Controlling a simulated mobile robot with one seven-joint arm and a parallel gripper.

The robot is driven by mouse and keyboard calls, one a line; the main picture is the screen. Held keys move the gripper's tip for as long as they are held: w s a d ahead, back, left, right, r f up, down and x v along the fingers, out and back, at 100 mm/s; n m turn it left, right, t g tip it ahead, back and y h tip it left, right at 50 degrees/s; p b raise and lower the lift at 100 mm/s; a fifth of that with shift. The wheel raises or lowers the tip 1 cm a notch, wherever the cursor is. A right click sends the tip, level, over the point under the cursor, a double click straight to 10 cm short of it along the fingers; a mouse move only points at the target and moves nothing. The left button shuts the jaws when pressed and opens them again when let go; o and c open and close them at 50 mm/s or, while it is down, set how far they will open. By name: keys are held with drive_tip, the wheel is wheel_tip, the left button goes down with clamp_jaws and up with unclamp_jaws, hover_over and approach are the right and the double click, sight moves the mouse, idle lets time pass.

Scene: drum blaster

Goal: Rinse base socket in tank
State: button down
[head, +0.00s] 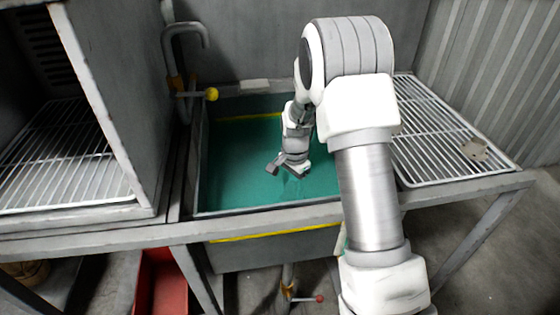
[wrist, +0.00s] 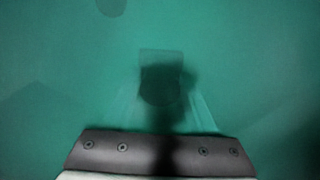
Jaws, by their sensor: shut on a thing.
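The tank (head: 272,210) is filled with green liquid (head: 235,160). My gripper (head: 291,174) reaches down into the tank, with its fingers below the surface. In the wrist view its dark palm bar lies along the bottom, and the fingers show only as pale, blurred shapes. My gripper is shut on a dim, dark piece, taken to be the base socket (wrist: 162,85), which is under the liquid. Its outline is murky, with a squarish upper edge and a rounded dark middle. In the head view the held piece is hidden or too faint to make out.
A wire rack (head: 430,135) stands right of the tank, with a small tan piece (head: 475,149) on it. A grey cabinet (head: 110,95) with a rack inside stands at the left. A pipe with a yellow-knobbed valve (head: 211,94) rises at the tank's back left corner.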

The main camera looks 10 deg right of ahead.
drive_tip(key=shift+f, duration=0.15)
drive_tip(key=shift+f+b, duration=0.5)
drive_tip(key=shift+f, duration=0.25)
drive_tip(key=shift+r, duration=0.2)
idle(0.5)
drive_tip(key=shift+r+p, duration=0.7)
drive_tip(key=shift+r, duration=0.05)
drive_tip(key=shift+f, duration=0.1)
drive_tip(key=shift+f+b, duration=0.55)
drive_tip(key=shift+f, duration=0.3)
drive_tip(key=shift+r, duration=0.25)
idle(0.4)
drive_tip(key=shift+r+p, duration=0.7)
drive_tip(key=shift+p, duration=0.05)
drive_tip(key=shift+r, duration=0.1)
